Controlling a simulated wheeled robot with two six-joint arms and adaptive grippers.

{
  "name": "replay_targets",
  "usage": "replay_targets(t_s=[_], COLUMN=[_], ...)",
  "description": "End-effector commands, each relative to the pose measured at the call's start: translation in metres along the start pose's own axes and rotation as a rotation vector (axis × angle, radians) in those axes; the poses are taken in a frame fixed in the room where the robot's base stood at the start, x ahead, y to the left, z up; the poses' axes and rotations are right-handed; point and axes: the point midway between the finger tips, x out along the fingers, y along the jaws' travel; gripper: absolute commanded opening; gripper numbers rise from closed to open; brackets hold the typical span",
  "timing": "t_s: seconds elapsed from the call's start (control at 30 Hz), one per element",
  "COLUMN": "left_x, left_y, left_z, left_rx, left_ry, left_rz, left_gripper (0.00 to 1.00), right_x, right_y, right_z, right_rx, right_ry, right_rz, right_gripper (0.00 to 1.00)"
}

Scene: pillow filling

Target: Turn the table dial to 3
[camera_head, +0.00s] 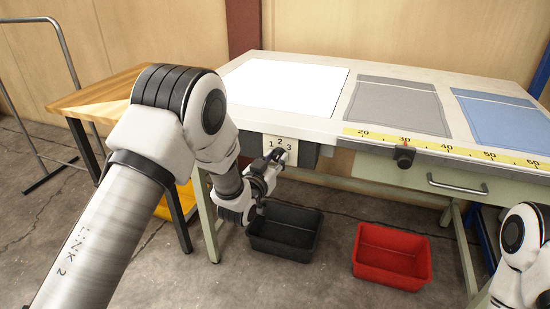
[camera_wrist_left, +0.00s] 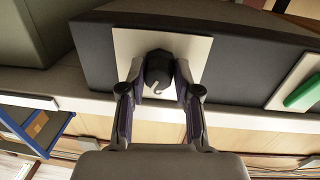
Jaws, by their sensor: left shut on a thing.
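The dial is a dark knob (camera_wrist_left: 159,72) with a white mark on a pale square plate (camera_wrist_left: 120,45). The plate also shows in the head view (camera_head: 280,142), with the numerals 1, 2 and 3, on a dark box under the table's front edge. My left gripper (camera_wrist_left: 157,80) has its two fingers on either side of the knob and is shut on it. In the head view, my left gripper (camera_head: 272,165) hides the knob. I cannot tell which number the mark points to. My right gripper is out of view; only part of my right arm shows at the right edge.
A green button (camera_wrist_left: 303,93) sits on another pale plate beside the dial. A black bin (camera_head: 286,232) and a red bin (camera_head: 392,255) stand on the floor below the table. A white sheet, grey cloth (camera_head: 397,105) and blue cloth (camera_head: 505,120) lie on top.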

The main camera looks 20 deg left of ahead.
Motion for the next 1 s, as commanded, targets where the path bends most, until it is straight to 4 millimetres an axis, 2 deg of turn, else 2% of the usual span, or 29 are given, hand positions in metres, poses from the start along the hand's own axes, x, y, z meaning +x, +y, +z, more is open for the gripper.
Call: replay_targets(t_s=[0.2, 0.5, 1.0], left_x=[0.0008, 0.0009, 0.0011], left_y=[0.0009, 0.0010, 0.0013], left_z=[-0.0030, -0.0030, -0.0027], left_rx=[0.187, 0.374, 0.452], left_ry=[-0.009, -0.021, -0.026], left_rz=[-0.005, -0.012, -0.014], left_gripper=[0.00, 0.00, 0.00], right_x=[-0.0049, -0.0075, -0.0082], right_y=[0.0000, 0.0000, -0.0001], right_z=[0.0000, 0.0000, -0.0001], right_rx=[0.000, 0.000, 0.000], right_ry=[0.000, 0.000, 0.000], right_rz=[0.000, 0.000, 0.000], right_gripper=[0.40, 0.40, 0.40])
